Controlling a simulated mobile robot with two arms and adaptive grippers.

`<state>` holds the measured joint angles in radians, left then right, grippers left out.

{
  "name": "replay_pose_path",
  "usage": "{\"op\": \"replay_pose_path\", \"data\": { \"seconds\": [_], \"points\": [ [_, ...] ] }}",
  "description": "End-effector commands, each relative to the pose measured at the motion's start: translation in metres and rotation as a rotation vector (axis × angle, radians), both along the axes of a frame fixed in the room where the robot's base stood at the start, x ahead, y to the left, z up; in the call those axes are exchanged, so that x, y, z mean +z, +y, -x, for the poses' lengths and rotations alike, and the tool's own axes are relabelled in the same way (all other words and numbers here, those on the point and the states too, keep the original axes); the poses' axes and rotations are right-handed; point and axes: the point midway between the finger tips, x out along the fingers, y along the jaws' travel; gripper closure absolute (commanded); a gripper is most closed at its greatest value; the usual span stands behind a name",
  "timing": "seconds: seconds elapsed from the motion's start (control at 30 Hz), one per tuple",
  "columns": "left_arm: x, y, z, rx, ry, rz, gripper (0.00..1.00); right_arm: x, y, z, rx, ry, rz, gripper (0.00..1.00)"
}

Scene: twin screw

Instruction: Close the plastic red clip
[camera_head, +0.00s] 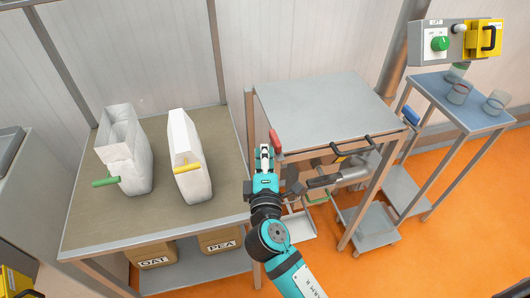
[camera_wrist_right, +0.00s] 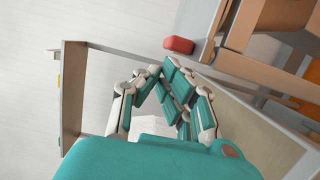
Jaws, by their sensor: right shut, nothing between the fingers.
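The red clip (camera_head: 274,141) is at the left front edge of the grey table, just beyond my right gripper (camera_head: 265,151). It also shows as a red block in the right wrist view (camera_wrist_right: 178,45), just past the fingertips (camera_wrist_right: 165,72). My right gripper is shut and empty, and a small gap seems to part it from the clip. Whether the clip's arms are open or closed cannot be told. My left gripper is not in view.
Two white bags, one with a green clip (camera_head: 105,182) and one with a yellow clip (camera_head: 187,168), stand on the left table (camera_head: 85,225). The grey table (camera_head: 320,105) has a bare top. Dark handles (camera_head: 352,146) stick out at its front. A blue table (camera_head: 455,105) holds glasses.

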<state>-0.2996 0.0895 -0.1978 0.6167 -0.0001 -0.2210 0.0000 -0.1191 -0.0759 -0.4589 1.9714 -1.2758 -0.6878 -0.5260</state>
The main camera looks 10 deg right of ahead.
Motion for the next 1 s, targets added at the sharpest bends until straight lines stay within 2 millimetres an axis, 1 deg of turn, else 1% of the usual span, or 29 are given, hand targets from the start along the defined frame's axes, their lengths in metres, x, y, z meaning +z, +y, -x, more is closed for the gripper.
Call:
{"op": "replay_pose_path", "data": {
  "seconds": [0.2,0.5,1.0],
  "points": [
    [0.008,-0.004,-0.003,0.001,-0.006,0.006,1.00,0.001,-0.003,0.002,0.041,0.002,0.003,1.00],
    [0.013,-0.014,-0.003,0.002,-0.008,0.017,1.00,0.001,-0.005,0.003,0.088,0.001,0.003,1.00],
    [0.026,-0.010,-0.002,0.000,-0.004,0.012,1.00,0.001,-0.011,0.007,0.191,0.001,0.003,1.00]
  ]
}}
